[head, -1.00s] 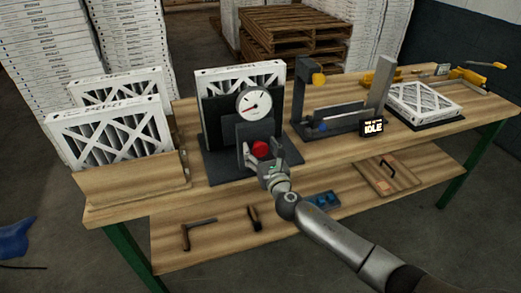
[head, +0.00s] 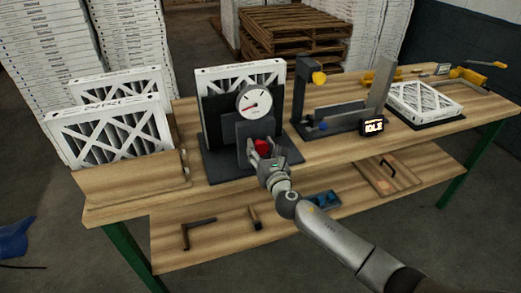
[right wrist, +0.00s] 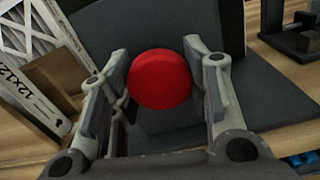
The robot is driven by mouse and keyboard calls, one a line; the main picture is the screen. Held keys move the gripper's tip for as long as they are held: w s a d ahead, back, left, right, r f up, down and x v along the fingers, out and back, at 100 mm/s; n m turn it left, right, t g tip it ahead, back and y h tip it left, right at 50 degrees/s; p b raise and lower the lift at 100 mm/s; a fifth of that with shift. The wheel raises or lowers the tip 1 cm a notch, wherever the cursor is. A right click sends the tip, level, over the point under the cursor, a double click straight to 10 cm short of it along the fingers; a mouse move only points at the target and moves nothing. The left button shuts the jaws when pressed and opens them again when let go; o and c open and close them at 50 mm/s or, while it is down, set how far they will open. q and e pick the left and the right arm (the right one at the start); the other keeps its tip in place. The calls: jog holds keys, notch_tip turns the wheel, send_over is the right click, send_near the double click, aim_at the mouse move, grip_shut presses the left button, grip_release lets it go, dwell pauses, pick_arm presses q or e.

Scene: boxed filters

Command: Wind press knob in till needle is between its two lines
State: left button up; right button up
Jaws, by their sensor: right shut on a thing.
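The red press knob (head: 262,146) sits low on the front of the dark grey press (head: 228,130); in the right wrist view the knob (right wrist: 160,79) shows as a round red face. My right gripper (head: 266,153) is shut on the knob, one finger on each side of it; both fingers also show in the right wrist view (right wrist: 160,85). The round white gauge (head: 254,103) is above the knob. Its needle leans to the lower left; its two lines are too small to tell. A white-framed filter (head: 240,72) stands behind in the press. My left gripper is not in view.
Boxed filters stand in a wooden rack (head: 130,188) at left. Tools lie on the lower shelf (head: 225,240).

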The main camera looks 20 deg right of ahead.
jog(key=m+b, duration=0.1)
jog(key=m, duration=0.2)
jog(key=shift+m, duration=0.3)
jog(key=m+b, duration=0.1)
jog(key=m, duration=0.3)
jog(key=m+b, duration=0.1)
jog(key=m, duration=0.7)
jog(key=shift+m, duration=0.3)
jog(key=m, duration=0.3)
jog(key=shift+m, duration=0.3)
jog(key=m, duration=0.3)
jog(key=shift+m, duration=0.3)
jog(key=m, duration=0.4)
jog(key=shift+p, duration=0.35)
jog(key=shift+m+p, duration=0.3)
jog(key=shift+m, duration=1.6)
